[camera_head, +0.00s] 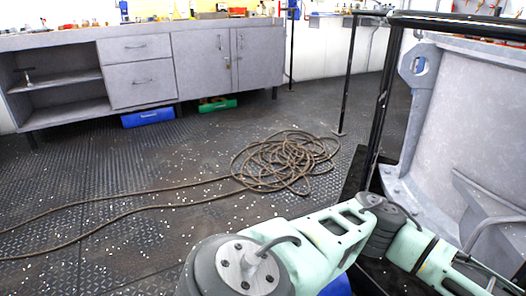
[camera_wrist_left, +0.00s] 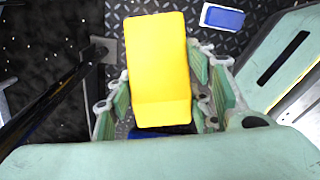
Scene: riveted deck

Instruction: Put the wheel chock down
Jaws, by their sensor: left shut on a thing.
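The wheel chock (camera_wrist_left: 158,62) is a plain yellow block in the left wrist view. My left gripper (camera_wrist_left: 160,98) has its green-padded fingers on both sides of the chock and is shut on it. The chock hides part of the floor beneath it. The gap between the chock and the floor is hard to judge. In the head view an arm of mine crosses the lower right, but neither the chock nor a gripper can be made out there. My right gripper is in neither view.
A coiled rope (camera_head: 285,160) lies on the dark riveted deck, its strands running left. A grey workbench (camera_head: 150,65) stands at the back, with a blue bin (camera_head: 148,117) and a green bin (camera_head: 217,104) beneath. A black-railed grey metal structure (camera_head: 440,120) stands at right. Open deck lies at left.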

